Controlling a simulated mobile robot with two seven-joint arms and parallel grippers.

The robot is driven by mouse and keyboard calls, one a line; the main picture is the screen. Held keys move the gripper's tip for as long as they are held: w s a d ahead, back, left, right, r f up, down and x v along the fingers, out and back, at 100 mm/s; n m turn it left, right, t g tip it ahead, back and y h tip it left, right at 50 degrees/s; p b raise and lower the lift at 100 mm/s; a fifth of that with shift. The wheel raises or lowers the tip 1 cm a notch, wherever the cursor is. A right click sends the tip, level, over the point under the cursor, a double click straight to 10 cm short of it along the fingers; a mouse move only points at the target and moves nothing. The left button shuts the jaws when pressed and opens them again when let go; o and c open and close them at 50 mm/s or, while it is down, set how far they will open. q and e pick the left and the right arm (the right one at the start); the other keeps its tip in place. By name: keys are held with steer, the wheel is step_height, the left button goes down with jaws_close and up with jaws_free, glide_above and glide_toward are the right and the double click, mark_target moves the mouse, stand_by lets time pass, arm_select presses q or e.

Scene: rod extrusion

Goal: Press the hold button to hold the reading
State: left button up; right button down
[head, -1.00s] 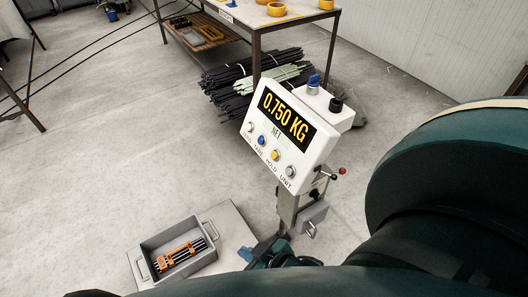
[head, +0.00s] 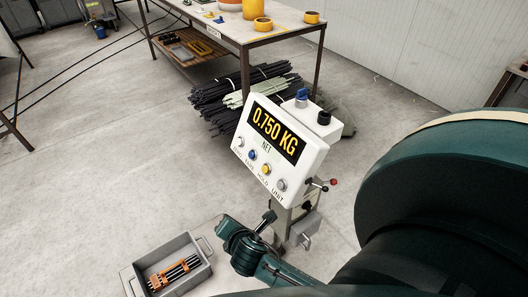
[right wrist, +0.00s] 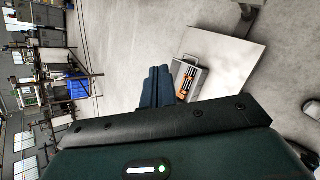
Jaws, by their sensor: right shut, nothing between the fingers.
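The scale indicator (head: 282,142) is a white box on a post, its display (head: 274,130) reading 0.750 KG with NET below. Its front carries a row of round buttons; the yellow hold button (head: 266,169) is third from the left, between a blue button (head: 252,155) and a grey unit button (head: 281,185). My right gripper (head: 268,217) is below the buttons, apart from them, its dark fingers pointing up toward the panel. In the right wrist view the fingers (right wrist: 158,86) are closed together and empty. The indicator does not show there. My left gripper is not in view.
A grey bin (head: 203,263) holding rods in orange clamps sits on the scale platform, also visible in the right wrist view (right wrist: 204,77). A selector knob and black knob top the indicator; a red-tipped lever (head: 332,182) sticks out right. A workbench (head: 262,33) stands behind.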

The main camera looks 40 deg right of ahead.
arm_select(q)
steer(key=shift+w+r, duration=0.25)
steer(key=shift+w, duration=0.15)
arm_select(e)
steer(key=w+d+r+n+h, duration=0.5)
steer(key=r+n, duration=0.4)
steer(key=n, duration=0.2)
steer(key=w+h, duration=0.1)
steer(key=w, duration=0.1)
steer(key=shift+w+t, duration=0.35)
steer(key=shift+t, duration=0.05)
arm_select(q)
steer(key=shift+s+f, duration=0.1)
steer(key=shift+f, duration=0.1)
arm_select(e)
steer(key=shift+f, duration=0.1)
